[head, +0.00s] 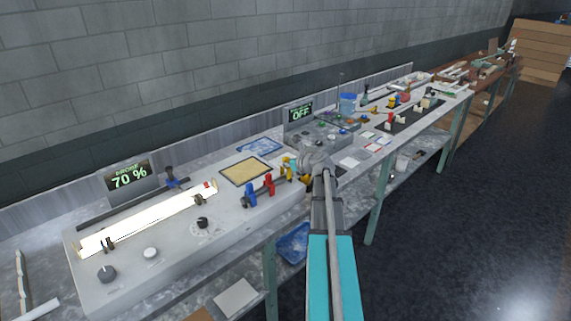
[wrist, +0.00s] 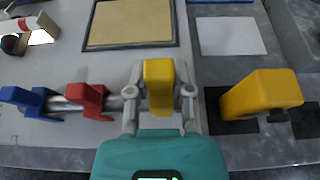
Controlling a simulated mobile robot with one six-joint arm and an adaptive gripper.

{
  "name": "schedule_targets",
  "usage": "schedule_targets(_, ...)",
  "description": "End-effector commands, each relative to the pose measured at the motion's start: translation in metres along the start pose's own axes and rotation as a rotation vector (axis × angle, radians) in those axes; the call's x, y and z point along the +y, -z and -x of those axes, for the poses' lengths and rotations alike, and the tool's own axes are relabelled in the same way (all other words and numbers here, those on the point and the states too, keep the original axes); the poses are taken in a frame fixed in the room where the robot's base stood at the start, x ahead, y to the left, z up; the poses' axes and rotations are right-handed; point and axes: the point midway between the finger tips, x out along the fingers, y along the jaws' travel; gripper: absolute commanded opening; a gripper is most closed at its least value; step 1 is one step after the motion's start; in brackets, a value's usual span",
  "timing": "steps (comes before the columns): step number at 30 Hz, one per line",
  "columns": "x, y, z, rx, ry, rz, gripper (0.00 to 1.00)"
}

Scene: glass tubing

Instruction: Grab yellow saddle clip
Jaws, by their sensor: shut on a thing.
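My gripper (wrist: 159,92) is shut on a yellow saddle clip (wrist: 158,76), which sits between its two fingers. In the head view my gripper (head: 303,163) is over the bench just right of the red clip, and it partly hides the yellow parts there. A blue clip (wrist: 28,98) and a red clip (wrist: 88,98) stand in a row to the left with a metal rod (wrist: 62,102) running by them. Whether the rod reaches the held clip is hidden by the left finger.
A larger yellow block (wrist: 258,95) stands on a black pad close to the right of my gripper. A tan framed mat (wrist: 130,22) and a white sheet (wrist: 231,36) lie behind. A glowing tube (head: 150,222) lies on the bench's left part.

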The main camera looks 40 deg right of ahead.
Motion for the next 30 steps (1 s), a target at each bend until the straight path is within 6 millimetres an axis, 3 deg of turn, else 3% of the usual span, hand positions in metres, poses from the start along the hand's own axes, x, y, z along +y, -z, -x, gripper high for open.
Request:
schedule_targets(3, 0.000, -0.018, 0.007, 0.000, 0.000, 0.000, 0.04)
schedule_targets(15, 0.000, -0.051, 0.021, 0.000, 0.000, 0.000, 0.04)
schedule_targets(30, 0.000, -0.060, 0.025, 0.000, 0.001, 0.000, 0.04)
